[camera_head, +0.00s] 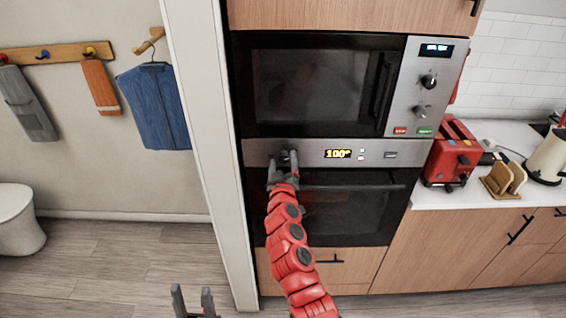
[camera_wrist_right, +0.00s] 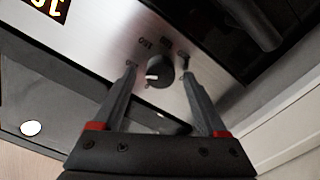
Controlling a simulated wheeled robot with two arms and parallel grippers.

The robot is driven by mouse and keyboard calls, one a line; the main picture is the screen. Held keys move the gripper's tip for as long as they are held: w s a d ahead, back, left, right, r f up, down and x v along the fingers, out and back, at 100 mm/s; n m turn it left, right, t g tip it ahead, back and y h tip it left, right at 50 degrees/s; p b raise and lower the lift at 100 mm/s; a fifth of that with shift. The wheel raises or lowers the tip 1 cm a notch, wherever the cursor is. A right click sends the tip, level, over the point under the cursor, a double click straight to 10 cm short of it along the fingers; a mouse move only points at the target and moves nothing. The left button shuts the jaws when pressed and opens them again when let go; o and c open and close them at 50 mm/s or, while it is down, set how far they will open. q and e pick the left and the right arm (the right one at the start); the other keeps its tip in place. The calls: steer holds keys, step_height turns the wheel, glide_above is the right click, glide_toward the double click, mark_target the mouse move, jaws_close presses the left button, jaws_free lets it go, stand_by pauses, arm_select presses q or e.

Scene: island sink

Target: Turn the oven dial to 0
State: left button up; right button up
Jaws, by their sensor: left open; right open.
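The oven dial is a small round black knob on the steel oven panel (camera_head: 374,153). In the right wrist view the dial (camera_wrist_right: 160,71) has a white pointer mark, and printed numbers surround it, too blurred to read surely. My right gripper (camera_head: 283,165) is open at the panel's left part, its fingers (camera_wrist_right: 159,72) on either side of the dial with gaps visible. In the head view the gripper largely hides the dial. The oven display (camera_head: 338,154) reads about 100°. My left gripper (camera_head: 193,300) is open and empty, low at the bottom, away from the oven.
The microwave (camera_head: 309,85) sits above the panel, and the oven door with its handle (camera_head: 352,187) lies below. A white wall edge (camera_head: 212,130) stands close left of the oven. A red toaster (camera_head: 453,155) is on the counter at right. Floor at lower left is clear.

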steer(key=shift+c, duration=0.2)
jaws_close()
stand_by(0.3)
steer(key=n, duration=0.3)
steer(key=shift+a, duration=0.1)
steer(key=n, duration=0.2)
steer(key=shift+n, duration=0.3)
steer(key=n, duration=0.6)
steer(key=shift+f, duration=0.2)
steer(key=shift+n, duration=0.3)
